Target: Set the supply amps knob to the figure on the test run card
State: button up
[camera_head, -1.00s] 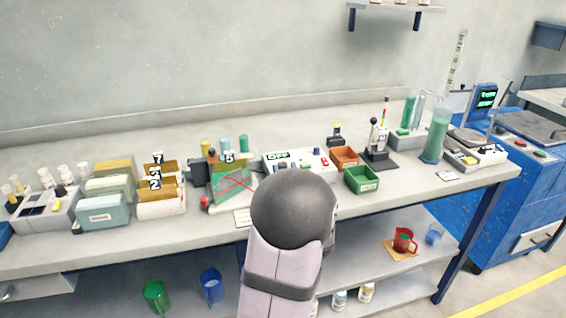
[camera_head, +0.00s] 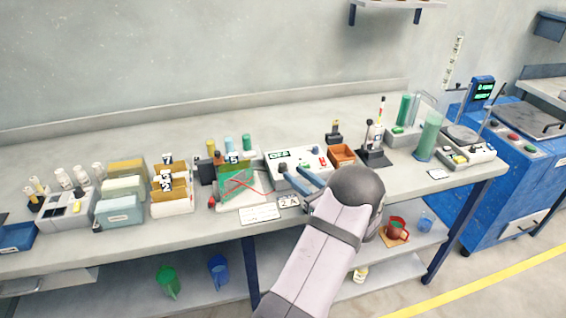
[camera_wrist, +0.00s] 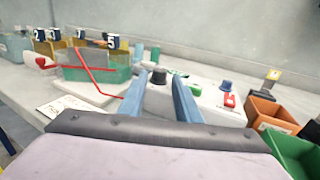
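The white supply box (camera_head: 275,178) stands mid-bench; its display reads OFF. A black knob (camera_wrist: 158,76) rises from its top left, and a blue knob (camera_wrist: 225,86) stands further right; I cannot read their labels. My gripper (camera_head: 292,171) is open, with its two blue fingers reaching over the supply. In the wrist view my gripper (camera_wrist: 160,78) has the black knob showing between its fingertips; I cannot tell if they touch it. A small card (camera_head: 288,202) reading "2 A" lies at the bench front. A wider card (camera_head: 260,213) beside it has text too small to read.
A green tank (camera_head: 238,184) with red wires stands left of the supply. A red switch (camera_wrist: 230,100) and green button (camera_wrist: 195,90) sit on the supply. An orange bin (camera_head: 342,155) and a green bin (camera_wrist: 292,150) are to the right.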

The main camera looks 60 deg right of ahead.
aim_at(286, 167)
jog(key=shift+p+x, duration=1.05)
jog(key=shift+x, duration=2.55)
grip_shut()
